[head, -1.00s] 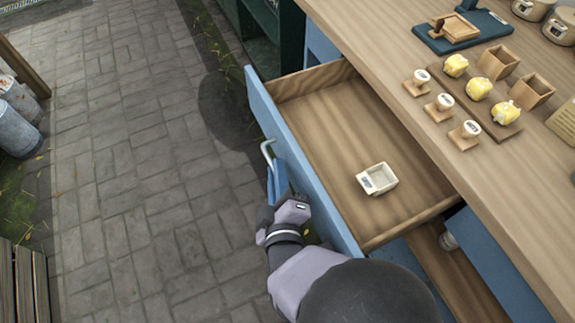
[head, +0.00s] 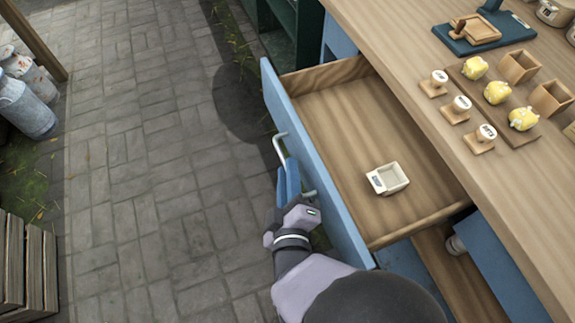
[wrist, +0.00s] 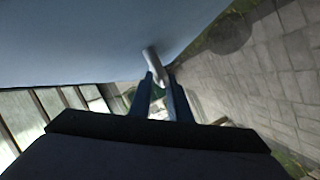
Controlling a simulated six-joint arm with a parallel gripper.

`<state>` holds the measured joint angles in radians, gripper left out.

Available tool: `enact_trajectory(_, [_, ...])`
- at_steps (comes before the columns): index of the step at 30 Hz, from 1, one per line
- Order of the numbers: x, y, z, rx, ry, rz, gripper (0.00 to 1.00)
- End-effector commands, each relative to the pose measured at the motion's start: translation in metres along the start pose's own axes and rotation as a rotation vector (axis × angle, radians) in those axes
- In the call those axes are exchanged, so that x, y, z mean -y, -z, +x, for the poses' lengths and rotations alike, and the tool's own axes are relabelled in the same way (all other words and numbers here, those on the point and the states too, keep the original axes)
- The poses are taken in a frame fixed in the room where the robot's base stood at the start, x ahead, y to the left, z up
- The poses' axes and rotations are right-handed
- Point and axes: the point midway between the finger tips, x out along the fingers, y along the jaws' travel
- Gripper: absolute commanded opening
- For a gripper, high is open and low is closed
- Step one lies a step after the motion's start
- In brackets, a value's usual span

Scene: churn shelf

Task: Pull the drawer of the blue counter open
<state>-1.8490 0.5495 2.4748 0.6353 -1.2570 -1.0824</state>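The drawer (head: 372,120) of the blue counter (head: 489,266) stands far out, its wooden inside in plain view. Its blue front (head: 318,165) carries a pale metal bar handle (head: 279,146). My gripper (head: 288,178) is at this handle, outside the drawer front. In the wrist view, the two blue fingers (wrist: 160,88) are apart, with the handle (wrist: 153,62) at and just beyond their tips. A gap shows between the fingers; they do not look clamped on the bar. Part of the handle is hidden behind the fingers in the head view.
A small white box (head: 387,178) lies in the drawer. The wooden countertop (head: 420,70) holds stamps, yellow lumps and small wooden boxes. Metal churns (head: 25,105) and a wooden crate (head: 27,262) stand at the left. The paving (head: 150,170) between is clear.

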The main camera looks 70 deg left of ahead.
Motion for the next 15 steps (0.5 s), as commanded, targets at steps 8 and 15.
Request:
enact_trajectory(8, [-0.035, 0.022, -0.017, -0.005, -0.009, 0.006, 0.17])
enact_trajectory(15, [-0.055, 0.035, -0.023, -0.003, -0.006, 0.003, 0.17])
